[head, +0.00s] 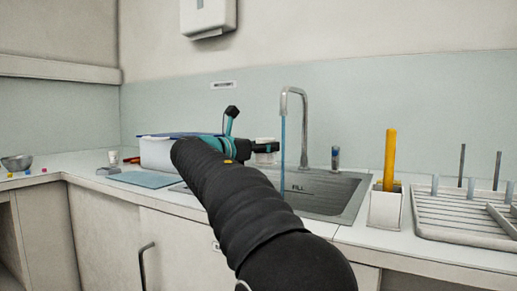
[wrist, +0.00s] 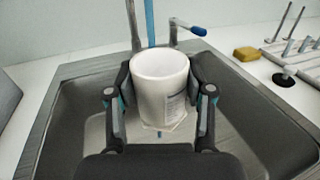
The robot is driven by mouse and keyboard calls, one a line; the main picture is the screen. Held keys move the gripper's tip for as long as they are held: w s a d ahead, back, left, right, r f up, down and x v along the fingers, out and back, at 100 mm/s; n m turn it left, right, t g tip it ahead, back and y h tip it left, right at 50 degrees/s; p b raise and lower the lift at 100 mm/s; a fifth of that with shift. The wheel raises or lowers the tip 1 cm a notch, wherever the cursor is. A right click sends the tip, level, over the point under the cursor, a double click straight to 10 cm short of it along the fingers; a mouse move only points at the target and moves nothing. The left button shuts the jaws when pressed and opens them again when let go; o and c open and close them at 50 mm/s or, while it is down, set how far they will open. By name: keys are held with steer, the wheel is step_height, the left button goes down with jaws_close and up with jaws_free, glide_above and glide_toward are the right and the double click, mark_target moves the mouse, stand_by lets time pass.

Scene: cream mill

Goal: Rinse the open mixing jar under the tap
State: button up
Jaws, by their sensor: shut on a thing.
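My gripper (head: 254,147) is shut on the white mixing jar (wrist: 161,92), with one finger on each side of it. In the wrist view the jar is upright, with its rim up and a printed label on its side. It is over the sink basin (wrist: 75,120). In the head view the jar (head: 266,141) is small and partly hidden by my gripper. The tap (head: 303,110) is running, with a blue water stream (head: 283,150) falling to the right of the jar. In the wrist view the stream (wrist: 150,22) shows behind the jar.
A white tub (head: 155,152) with a blue lid stands left of the sink, partly behind my arm. On the right are a white holder (head: 385,208) with a yellow handle and a drying rack (head: 465,217) with pegs. A yellow sponge (wrist: 246,54) lies beside the sink.

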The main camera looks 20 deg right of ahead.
steer(key=shift+f+x, duration=0.2)
steer(key=shift+x, duration=0.55)
steer(key=shift+f+x, duration=0.15)
steer(key=shift+x, duration=0.6)
steer(key=shift+w+d+f+p, duration=0.2)
steer(key=shift+w+d+p, duration=0.25)
steer(key=shift+d, duration=0.35)
steer(key=shift+w+d+f+p, duration=0.15)
steer(key=shift+w+d+p, duration=0.25)
steer(key=shift+d, duration=0.45)
steer(key=shift+w, duration=0.1)
steer(key=shift+d, duration=0.1)
steer(key=shift+s+d, duration=0.2)
steer(key=shift+s, duration=0.35)
steer(key=shift+s+v, duration=0.15)
steer(key=shift+v, duration=1.9)
steer(key=shift+s+v, duration=0.1)
steer(key=shift+v, duration=1.9)
steer(key=shift+d, duration=0.1)
